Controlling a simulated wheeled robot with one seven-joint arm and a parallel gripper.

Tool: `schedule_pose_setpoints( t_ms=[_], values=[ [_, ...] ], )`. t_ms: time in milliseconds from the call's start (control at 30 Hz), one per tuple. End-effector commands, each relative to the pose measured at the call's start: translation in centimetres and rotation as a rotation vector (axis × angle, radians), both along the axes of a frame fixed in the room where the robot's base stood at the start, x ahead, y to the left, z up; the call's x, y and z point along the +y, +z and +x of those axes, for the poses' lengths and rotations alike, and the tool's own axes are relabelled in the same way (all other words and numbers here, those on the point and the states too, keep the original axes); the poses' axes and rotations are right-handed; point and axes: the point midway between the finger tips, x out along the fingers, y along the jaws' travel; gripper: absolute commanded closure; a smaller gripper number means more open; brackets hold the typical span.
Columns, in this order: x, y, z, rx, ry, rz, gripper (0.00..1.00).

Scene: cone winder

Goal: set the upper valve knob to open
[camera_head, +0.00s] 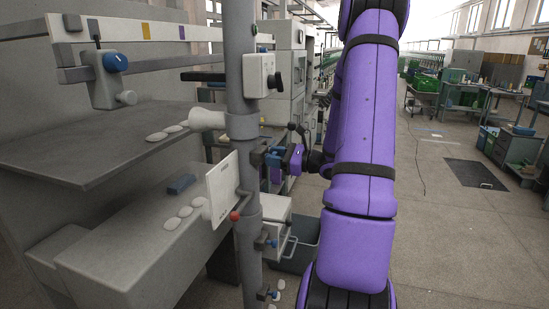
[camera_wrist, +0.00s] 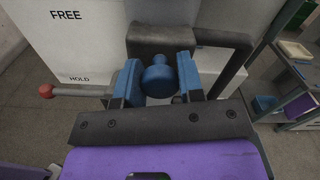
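The upper valve on the grey post carries a blue knob (camera_head: 272,158), partly hidden by my gripper in the head view. In the wrist view the blue knob (camera_wrist: 158,80) sits in front of the dark valve body (camera_wrist: 160,36). My purple gripper (camera_head: 291,157) reaches the post from the right. In the wrist view its two blue finger pads (camera_wrist: 157,84) stand on either side of the knob, very close to it. I cannot tell whether they press on it. No open or shut marking for the knob is readable.
A white plate (camera_wrist: 65,40) marked FREE and HOLD is left of the knob, with a red-ball lever (camera_head: 235,215) close by. A switch box (camera_head: 259,76) is above. Open floor (camera_head: 440,240) lies right.

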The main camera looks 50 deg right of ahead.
Motion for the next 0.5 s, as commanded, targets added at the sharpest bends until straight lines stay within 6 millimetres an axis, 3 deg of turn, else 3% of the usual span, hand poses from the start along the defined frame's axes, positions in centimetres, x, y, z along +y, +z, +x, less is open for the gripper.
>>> schedule_pose_setpoints(
  t_ms=[33, 133, 333, 500],
  values=[
    [0.0, 0.0, 0.0, 0.0, 0.0, 0.0, 0.76],
    [0.0, 0.0, 0.0, 0.0, 0.0, 0.0, 0.99],
    [-0.4, 0.0, -0.7, 0.0, -0.003, 0.0, 1.0],
    [-1.5, -0.1, -3.3, 0.002, -0.004, -0.001, 1.0]
  ],
)
